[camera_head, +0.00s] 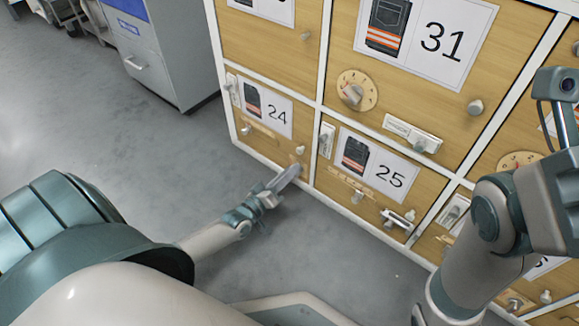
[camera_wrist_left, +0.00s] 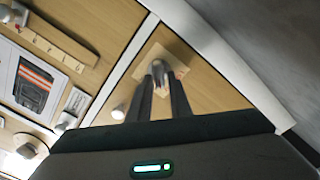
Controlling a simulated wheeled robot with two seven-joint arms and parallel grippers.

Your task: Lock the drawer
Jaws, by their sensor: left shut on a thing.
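The drawer front marked 24 (camera_head: 246,122) is light wood in a white frame, low on the left of the unit. Near its lower right corner is a small square wooden plate with a metal turn-knob; both plate (camera_wrist_left: 180,71) and knob (camera_wrist_left: 159,70) show in the left wrist view. My left gripper (camera_head: 290,174) is at that corner, its two fingers shut on the knob. In the left wrist view the fingers (camera_wrist_left: 162,92) reach up to the knob from both sides. They hide part of it, so its exact angle is unclear. My right arm shows at the right; its fingertips are out of view.
A pale round knob (camera_head: 300,150) sits just above the plate. Drawer 25 (camera_head: 378,172) adjoins on the right, with drawer 31 (camera_head: 433,50) above it, carrying a round dial (camera_head: 357,91) and a latch (camera_head: 412,133). A grey cabinet (camera_head: 168,55) stands at the back left. Grey floor is open at left.

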